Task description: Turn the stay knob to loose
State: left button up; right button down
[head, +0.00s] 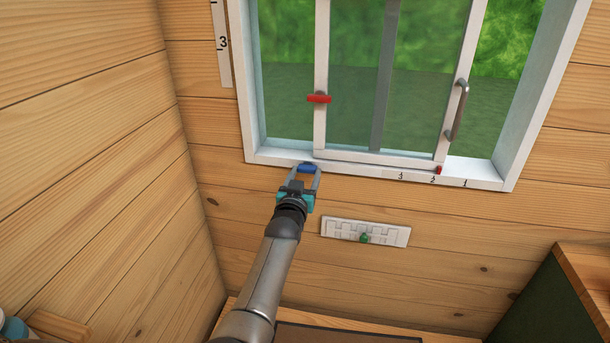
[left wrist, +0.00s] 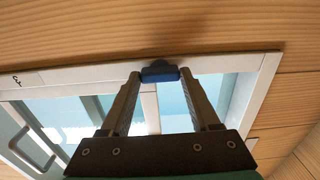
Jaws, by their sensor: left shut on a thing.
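The blue knob (head: 307,168), which I take for the stay knob, sits at the lower sill of the window, near its left end. In the left wrist view the blue knob (left wrist: 159,75) is at the top middle, between the fingertips. My left gripper (head: 307,173) is shut on the blue knob, one finger at each side; its fingers also show in the left wrist view (left wrist: 160,77). A thin rod (head: 375,165) runs along the sill from near the knob to a small red end (head: 439,170). Any loose or tight marking on the knob cannot be made out. My right gripper is not in view.
The sliding window sash (head: 320,55) has a red latch (head: 319,98) and a grey handle (head: 457,110). Numbers mark the sill. A white slotted plate (head: 340,230) with a green knob (head: 364,238) is on the wall below. A wooden wall stands close at left.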

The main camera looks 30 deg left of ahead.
pick_arm(q)
jog(key=o, duration=1.4)
jog(key=shift+c, duration=0.2)
jog(key=shift+s+d, duration=0.15)
jog(key=shift+s, duration=0.3)
jog(key=p+v, duration=0.2)
jog(key=v, duration=1.2)
jog(key=shift+s, duration=0.2)
